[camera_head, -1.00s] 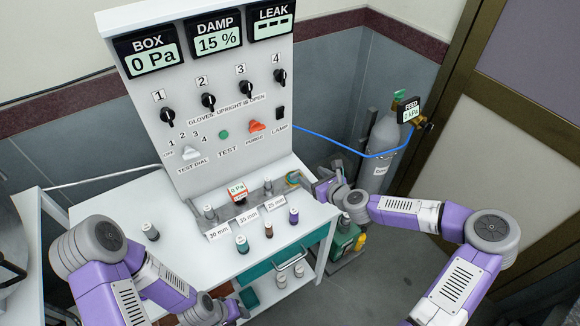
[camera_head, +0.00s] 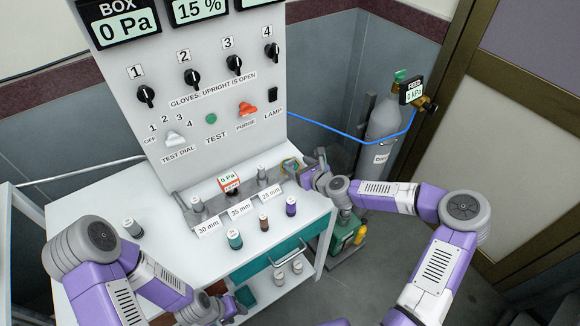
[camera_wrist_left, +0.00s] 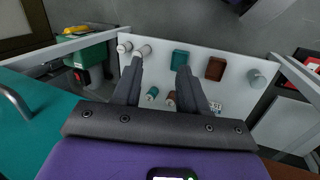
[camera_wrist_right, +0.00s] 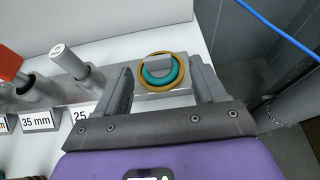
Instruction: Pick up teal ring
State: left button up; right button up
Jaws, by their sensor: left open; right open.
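The teal ring (camera_wrist_right: 161,73) shows in the right wrist view, inside a larger golden ring (camera_wrist_right: 182,64), around a grey block at the end of the metal rail. In the head view the rings (camera_head: 290,166) are small at the rail's right end. My right gripper (camera_head: 308,176) is beside them. In the right wrist view it is open (camera_wrist_right: 160,80), with one finger to each side of the rings and nothing held. My left gripper (camera_head: 228,308) is low, in front of the bench. In the left wrist view it is open (camera_wrist_left: 158,68) and empty, facing the lower shelf.
Grey posts (camera_wrist_right: 76,63) stand on the rail left of the rings, behind size labels (camera_head: 240,209). Several small bottles (camera_head: 264,221) stand on the bench front. The control panel (camera_head: 190,100) rises behind. A gas cylinder (camera_head: 380,140) with a blue hose stands to the right.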

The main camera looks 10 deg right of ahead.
aim_at(290, 162)
jog(key=x, duration=0.3)
jog(key=shift+w+a+f, duration=0.1)
jog(key=shift+w+a, duration=0.15)
jog(key=shift+a, duration=0.1)
jog(key=c, duration=1.1)
